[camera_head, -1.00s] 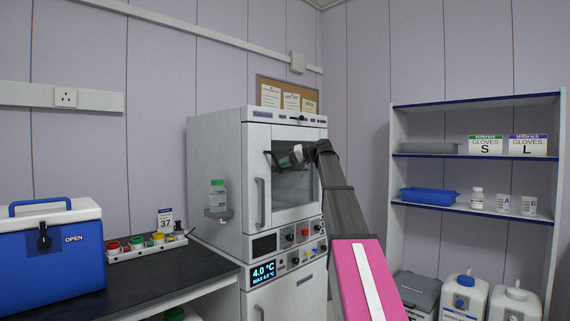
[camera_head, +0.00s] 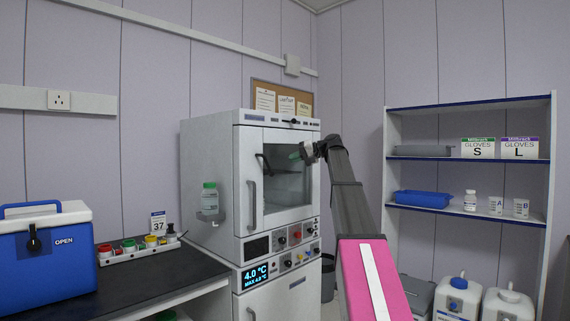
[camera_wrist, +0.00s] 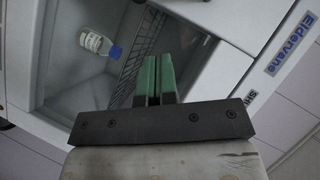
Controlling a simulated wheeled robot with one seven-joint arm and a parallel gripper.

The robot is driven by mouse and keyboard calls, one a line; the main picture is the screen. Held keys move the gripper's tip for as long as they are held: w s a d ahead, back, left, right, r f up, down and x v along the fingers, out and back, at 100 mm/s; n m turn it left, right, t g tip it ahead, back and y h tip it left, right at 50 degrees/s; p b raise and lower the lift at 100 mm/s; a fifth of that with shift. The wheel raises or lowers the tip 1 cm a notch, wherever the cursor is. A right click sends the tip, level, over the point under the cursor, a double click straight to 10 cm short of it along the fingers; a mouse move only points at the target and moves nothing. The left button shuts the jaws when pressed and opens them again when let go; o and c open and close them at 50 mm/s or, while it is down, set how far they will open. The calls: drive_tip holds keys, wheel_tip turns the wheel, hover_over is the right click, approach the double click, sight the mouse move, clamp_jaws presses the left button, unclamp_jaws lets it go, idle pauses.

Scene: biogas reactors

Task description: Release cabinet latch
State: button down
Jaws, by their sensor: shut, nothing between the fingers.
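The white cabinet (camera_head: 212,165) stands at mid-picture in the head view, with a windowed door and a vertical grey handle (camera_head: 252,205). A small dark lever (camera_head: 295,121) on its top front edge may be the latch; I cannot tell its position. My gripper (camera_head: 295,155), with green fingers, is in front of the upper right of the door window, below that lever. In the wrist view my gripper (camera_wrist: 154,62) is shut and empty, its fingers side by side. I cannot tell whether they touch the cabinet. A blue-capped bottle (camera_wrist: 93,42) and a wire rack show in the cabinet's interior.
A dark bench (camera_head: 165,280) on the left holds a blue cool box (camera_head: 50,255) and a rack of coloured caps (camera_head: 140,250). A green-capped bottle (camera_head: 209,198) sits in a holder on the cabinet's side. A shelf unit (camera_head: 395,180) stands right of my arm.

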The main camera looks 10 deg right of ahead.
drive_tip(key=v, duration=0.5)
drive_tip(key=shift+f, duration=0.15)
drive_tip(key=shift+f, duration=0.1)
drive_tip(key=s+a+f+m+g+h, duration=0.1)
drive_tip(key=s+a+f+h, duration=0.15)
drive_tip(key=f, duration=1.15)
drive_tip(key=s+a+f+m+h, duration=0.1)
drive_tip(key=s+a+f, duration=0.15)
drive_tip(key=f, duration=1.25)
drive_tip(key=s+a+f+m+g+h, duration=0.1)
drive_tip(key=s+a+f+h, duration=0.15)
drive_tip(key=f, duration=1.15)
drive_tip(key=s+a+f+n+g+h, duration=0.2)
drive_tip(key=s+f+g+h, duration=0.2)
drive_tip(key=s+f, duration=2.3)
wheel_tip(320, 180, down, 3)
drive_tip(key=h, duration=0.2)
drive_tip(key=shift+h, duration=0.4)
